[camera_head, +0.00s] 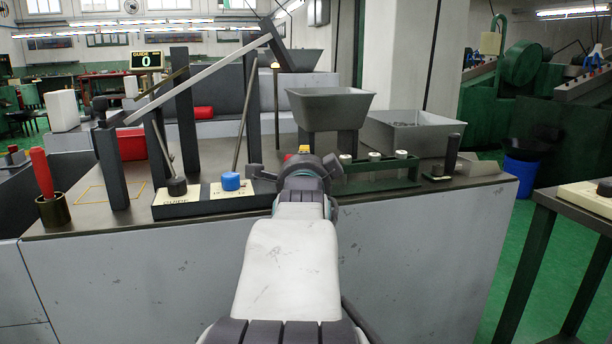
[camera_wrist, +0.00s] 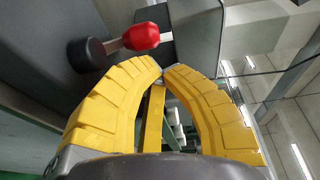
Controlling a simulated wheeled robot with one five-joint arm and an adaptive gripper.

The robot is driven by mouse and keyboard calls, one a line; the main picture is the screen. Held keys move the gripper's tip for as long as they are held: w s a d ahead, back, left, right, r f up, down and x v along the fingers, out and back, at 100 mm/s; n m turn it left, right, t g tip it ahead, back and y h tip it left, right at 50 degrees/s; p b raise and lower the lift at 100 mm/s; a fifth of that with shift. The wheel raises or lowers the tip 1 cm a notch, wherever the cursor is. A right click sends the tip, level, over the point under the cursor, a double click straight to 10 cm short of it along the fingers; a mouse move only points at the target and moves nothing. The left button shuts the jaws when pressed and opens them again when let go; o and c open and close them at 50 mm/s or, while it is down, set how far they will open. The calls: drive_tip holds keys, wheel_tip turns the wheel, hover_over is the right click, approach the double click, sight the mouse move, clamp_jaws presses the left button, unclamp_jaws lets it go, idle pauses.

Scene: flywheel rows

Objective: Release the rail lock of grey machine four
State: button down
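A grey machine (camera_head: 400,235) fills the middle of the head view; no number four is readable on it. No part is clearly marked as a rail lock. In the wrist view, a red knob (camera_wrist: 140,37) on a short pale lever joins a dark round hub (camera_wrist: 88,53). It lies just beyond my fingertips, apart from them. My gripper (camera_head: 304,150) is over the machine's front edge, its yellow fingers mostly hidden by my wrist. In the wrist view, the fingertips (camera_wrist: 162,73) of my gripper meet with nothing seen between them.
A sloped grey rail (camera_head: 205,78) rests on dark posts. A GUIDE panel (camera_head: 215,199) with a blue knob (camera_head: 230,181) is left of my gripper. A green rack (camera_head: 385,181) is right. A red handle (camera_head: 41,172) stands in a brass cup. Grey hoppers (camera_head: 330,106) stand behind.

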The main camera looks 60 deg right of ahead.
drive_tip(key=v, duration=0.9)
drive_tip(key=shift+s, duration=0.1)
idle(0.4)
